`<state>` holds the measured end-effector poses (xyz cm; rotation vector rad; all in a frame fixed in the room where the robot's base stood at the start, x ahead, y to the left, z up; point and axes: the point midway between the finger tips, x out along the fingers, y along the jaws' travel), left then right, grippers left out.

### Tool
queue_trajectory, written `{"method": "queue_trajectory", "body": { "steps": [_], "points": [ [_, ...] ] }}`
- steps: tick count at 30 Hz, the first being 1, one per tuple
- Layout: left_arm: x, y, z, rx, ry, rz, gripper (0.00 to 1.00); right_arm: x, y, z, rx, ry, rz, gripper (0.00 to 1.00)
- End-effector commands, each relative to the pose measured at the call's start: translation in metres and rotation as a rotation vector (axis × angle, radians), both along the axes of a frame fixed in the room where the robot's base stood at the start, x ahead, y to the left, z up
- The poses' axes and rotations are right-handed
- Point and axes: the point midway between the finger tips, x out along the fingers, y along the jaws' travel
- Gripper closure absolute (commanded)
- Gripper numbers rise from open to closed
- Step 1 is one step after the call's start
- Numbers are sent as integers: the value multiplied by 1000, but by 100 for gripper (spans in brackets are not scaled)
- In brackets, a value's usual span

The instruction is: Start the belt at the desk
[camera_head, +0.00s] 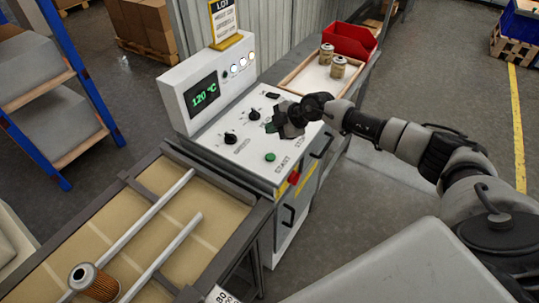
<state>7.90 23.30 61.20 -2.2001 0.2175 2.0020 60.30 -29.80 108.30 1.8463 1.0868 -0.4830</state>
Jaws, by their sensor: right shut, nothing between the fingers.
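The white control desk (222,150) stands in the middle of the view, with a display (202,94) reading 120 °C in green. A green button (270,157) sits on its sloped panel by the START label, and a red button (293,178) sits at its front edge. The belt (110,225) runs at the lower left, tan with two pale guide rails. My right gripper (279,127) is shut and empty over the panel, just behind the green button in the picture. Whether it touches the panel cannot be told. My left gripper is out of view.
A filter cartridge (94,283) stands on the belt at the lower left. Black knobs (230,139) are on the panel. A blue-framed rack (75,60) stands at left.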

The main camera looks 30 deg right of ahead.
Motion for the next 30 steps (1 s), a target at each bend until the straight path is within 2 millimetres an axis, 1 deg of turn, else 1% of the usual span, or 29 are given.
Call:
{"method": "queue_trajectory", "body": {
  "steps": [5, 8, 14, 23, 30],
  "points": [
    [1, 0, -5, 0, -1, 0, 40, 0, 1, -4, 2, 0, 1, 100],
    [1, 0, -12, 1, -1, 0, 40, 0, 1, -11, 2, 0, 1, 100],
    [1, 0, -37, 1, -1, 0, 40, 0, 1, -32, 1, 0, 1, 100],
    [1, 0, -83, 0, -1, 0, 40, 0, 1, -68, 1, -1, 2, 100],
    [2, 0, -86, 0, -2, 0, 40, 0, 1, -86, 2, 1, 1, 100]
  ]
}}
